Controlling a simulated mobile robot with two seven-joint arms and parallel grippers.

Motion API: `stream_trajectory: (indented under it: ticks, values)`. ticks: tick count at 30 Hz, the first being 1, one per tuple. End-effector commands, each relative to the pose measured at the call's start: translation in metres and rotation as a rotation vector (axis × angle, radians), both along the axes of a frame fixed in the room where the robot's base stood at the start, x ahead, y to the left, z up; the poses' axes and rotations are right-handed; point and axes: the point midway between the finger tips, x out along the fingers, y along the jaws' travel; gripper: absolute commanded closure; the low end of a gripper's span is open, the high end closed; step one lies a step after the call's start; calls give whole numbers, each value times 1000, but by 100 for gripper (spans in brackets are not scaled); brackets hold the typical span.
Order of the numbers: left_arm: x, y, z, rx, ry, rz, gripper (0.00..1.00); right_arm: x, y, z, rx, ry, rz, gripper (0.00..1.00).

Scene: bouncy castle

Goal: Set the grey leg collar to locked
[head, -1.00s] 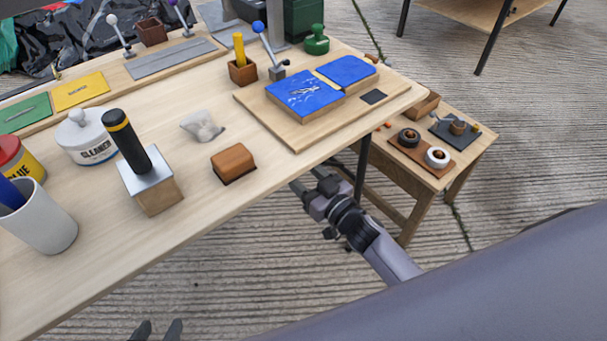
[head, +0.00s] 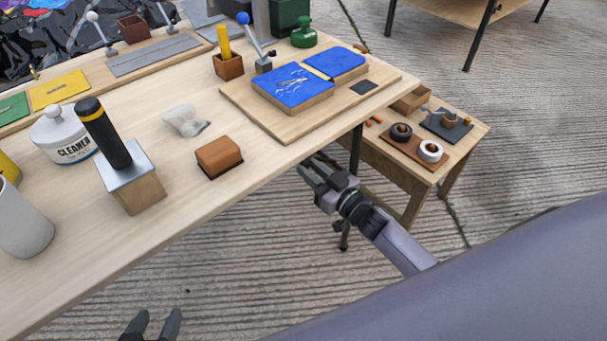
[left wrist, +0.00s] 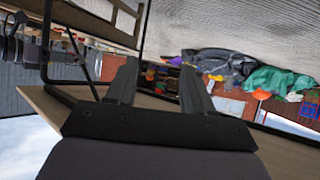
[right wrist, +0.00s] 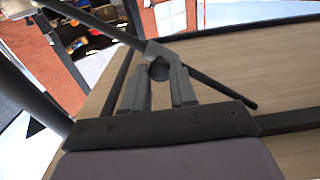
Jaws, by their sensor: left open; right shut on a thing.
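The grey leg collar (right wrist: 153,49) shows in the right wrist view, around a thin black leg (right wrist: 215,83) that runs diagonally across the picture. A dark round knob-like part (right wrist: 159,70) of it sits between my right fingertips. My right gripper (right wrist: 161,76) is shut on this part. In the head view my right gripper (head: 310,166) is below the workbench's front edge, and the collar cannot be made out there. My left gripper (head: 156,317) is open and empty at the bottom of the head view, away from the bench. Its spread fingers also show in the left wrist view (left wrist: 158,75). The collar's setting is unclear.
The wooden workbench (head: 190,205) carries a black-handled block (head: 130,178), a brown block (head: 218,157), a cleaner tub (head: 63,138) and a board with blue pieces (head: 292,90). A low side table (head: 455,158) stands right of my right gripper. Bare floor lies in front.

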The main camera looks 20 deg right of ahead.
Motion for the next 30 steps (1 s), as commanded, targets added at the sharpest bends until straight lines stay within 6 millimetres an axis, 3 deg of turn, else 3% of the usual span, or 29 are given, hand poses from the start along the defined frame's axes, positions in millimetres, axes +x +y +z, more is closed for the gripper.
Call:
stream_trajectory:
  ticks: [8,9,11,22,30]
  values:
    - [0,-1,3,0,-4,-2,48,1,-5,-3,-3,9,-10,100]
    - [0,0,2,0,-3,-2,48,1,-5,-3,-4,10,-11,64]
    - [-1,1,1,4,0,-2,48,1,-5,-3,-5,10,-11,47]
    - [-3,4,-4,14,13,-3,48,-4,-5,-2,-3,8,-6,47]
    - [-4,12,0,16,24,15,48,-39,-18,-1,-4,10,-8,47]
